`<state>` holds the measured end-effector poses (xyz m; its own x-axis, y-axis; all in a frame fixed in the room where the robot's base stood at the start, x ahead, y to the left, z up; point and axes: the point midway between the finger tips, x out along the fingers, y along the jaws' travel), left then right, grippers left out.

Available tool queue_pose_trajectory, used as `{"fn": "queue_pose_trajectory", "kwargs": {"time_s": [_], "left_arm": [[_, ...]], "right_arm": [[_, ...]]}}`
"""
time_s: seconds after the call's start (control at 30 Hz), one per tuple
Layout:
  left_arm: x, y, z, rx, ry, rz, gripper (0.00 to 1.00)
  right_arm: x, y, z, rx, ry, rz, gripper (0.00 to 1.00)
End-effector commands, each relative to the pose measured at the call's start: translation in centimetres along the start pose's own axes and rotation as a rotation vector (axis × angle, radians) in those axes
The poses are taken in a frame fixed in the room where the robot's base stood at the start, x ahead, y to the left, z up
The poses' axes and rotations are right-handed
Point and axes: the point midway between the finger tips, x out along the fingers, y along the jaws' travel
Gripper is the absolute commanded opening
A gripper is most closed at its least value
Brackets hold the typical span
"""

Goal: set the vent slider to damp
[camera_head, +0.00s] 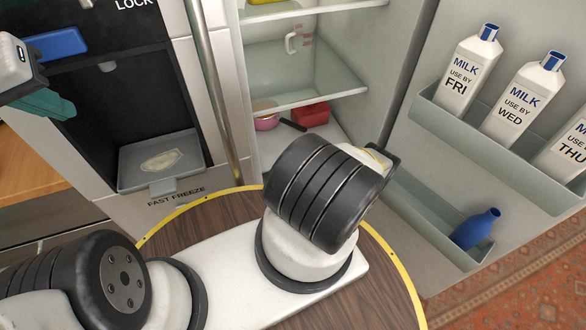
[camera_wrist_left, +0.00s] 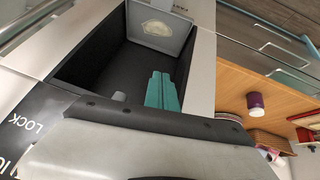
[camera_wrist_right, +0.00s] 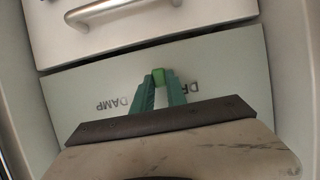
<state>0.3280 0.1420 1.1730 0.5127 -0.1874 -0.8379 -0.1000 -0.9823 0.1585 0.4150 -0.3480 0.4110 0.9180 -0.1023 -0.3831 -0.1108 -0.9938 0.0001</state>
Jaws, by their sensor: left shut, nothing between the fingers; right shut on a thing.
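The green vent slider (camera_wrist_right: 158,76) shows in the right wrist view on a pale panel (camera_wrist_right: 226,62). The word DAMP (camera_wrist_right: 112,104) is left of it and a partly covered word starting DR (camera_wrist_right: 199,86) is right of it. The slider stands between the two words. My right gripper (camera_wrist_right: 160,78) is shut on it, with teal fingers on both sides. In the head view these fingers are hidden behind my right arm. My left gripper (camera_head: 70,110) is shut and empty in front of the dispenser recess; it also shows in the left wrist view (camera_wrist_left: 161,75).
The fridge is open, with a red box (camera_head: 310,115) and a pink bowl (camera_head: 265,121) inside. Milk bottles (camera_head: 467,70) and a blue bottle (camera_head: 476,229) stand in the door racks. A drawer with a metal handle (camera_wrist_right: 98,9) adjoins the slider panel.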

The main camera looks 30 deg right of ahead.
Motion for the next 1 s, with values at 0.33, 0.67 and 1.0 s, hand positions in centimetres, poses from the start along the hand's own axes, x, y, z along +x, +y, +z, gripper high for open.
{"fn": "queue_pose_trajectory", "kwargs": {"time_s": [0.33, 0.67, 1.0], "left_arm": [[0.0, 0.0, 0.0, 0.0, 0.0, 0.0, 0.0], [0.0, 0.0, 0.0, 0.0, 0.0, 0.0, 0.0], [0.0, 0.0, 0.0, 0.0, 0.0, 0.0, 0.0]], "right_arm": [[0.0, 0.0, 0.0, 0.0, 0.001, 0.0, 0.0], [0.0, 0.0, 0.0, 0.0, 0.001, 0.0, 0.0], [0.0, 1.6, -0.1, -0.005, 0.002, 0.001, 0.0]]}}
